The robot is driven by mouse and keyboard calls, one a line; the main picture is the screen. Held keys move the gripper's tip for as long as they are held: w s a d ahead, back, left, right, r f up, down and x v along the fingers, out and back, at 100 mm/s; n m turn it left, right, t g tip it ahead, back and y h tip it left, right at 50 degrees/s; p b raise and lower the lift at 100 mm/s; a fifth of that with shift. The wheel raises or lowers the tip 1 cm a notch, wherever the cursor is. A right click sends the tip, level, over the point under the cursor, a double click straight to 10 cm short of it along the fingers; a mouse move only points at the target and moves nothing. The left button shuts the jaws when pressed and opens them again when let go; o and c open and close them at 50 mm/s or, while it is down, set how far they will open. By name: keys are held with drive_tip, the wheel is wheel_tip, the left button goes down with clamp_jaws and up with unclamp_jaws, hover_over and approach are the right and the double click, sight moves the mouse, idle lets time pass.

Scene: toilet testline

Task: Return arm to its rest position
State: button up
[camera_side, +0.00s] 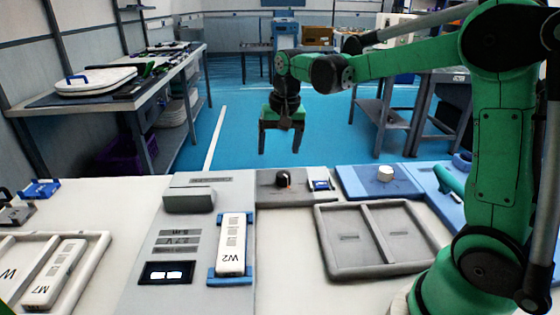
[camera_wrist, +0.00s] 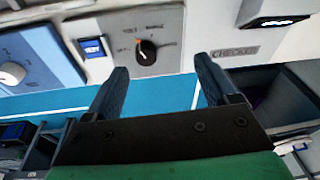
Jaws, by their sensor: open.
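My green arm ends in my gripper (camera_side: 282,142), which hangs fingers down, open and empty, above the far edge of the work table in the side view. In the wrist view my gripper (camera_wrist: 158,80) shows its two dark fingers apart with only blue floor and a strip of the grey panel between them. The grey panel with a black knob (camera_side: 283,178) stands on the table below and in front of the gripper. The knob also shows in the wrist view (camera_wrist: 148,48), beyond the fingertips and not touched.
A white module marked W2 (camera_side: 232,245) sits in a blue holder. A module marked M7 (camera_side: 55,272) lies in a left tray. An empty two-part grey tray (camera_side: 372,205) is at the right. A blue panel with a white knob (camera_side: 386,173) stands behind it. A side bench (camera_side: 100,98) stands at the back left.

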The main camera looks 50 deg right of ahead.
drive_tip(key=s+a+n+t, duration=0.5)
drive_tip(key=s+a+n, duration=0.2)
drive_tip(key=s, duration=0.4)
drive_tip(key=shift+a+n, duration=0.4)
drive_tip(key=shift+a, duration=0.45)
drive_tip(key=shift+s+r, duration=0.1)
